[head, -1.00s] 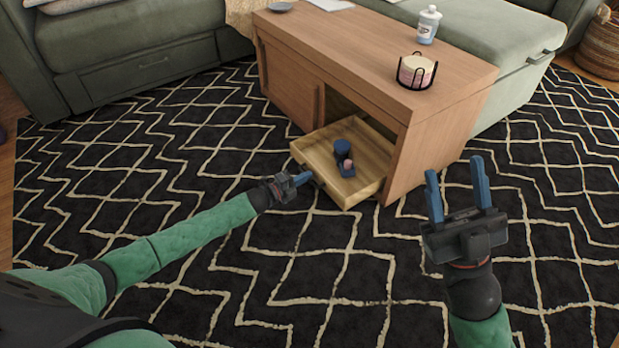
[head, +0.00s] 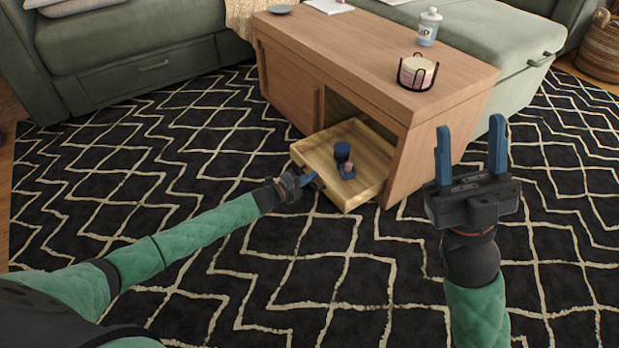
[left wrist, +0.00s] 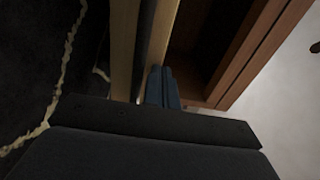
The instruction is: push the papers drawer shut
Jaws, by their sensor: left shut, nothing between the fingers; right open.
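The light wooden drawer (head: 371,187) stands open, pulled out of the low wooden table (head: 390,70) at its near right end. Inside it sits a dark blue item (head: 342,152) with a small pinkish part; I see no papers in it. My right gripper (head: 471,150) is open and empty, in front of the table's right end.
On the table top stand a candle in a black wire holder (head: 417,72), a pump bottle (head: 428,27) and a grey dish (head: 280,9). Green sofa sections (head: 130,50) lie behind and to the left.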

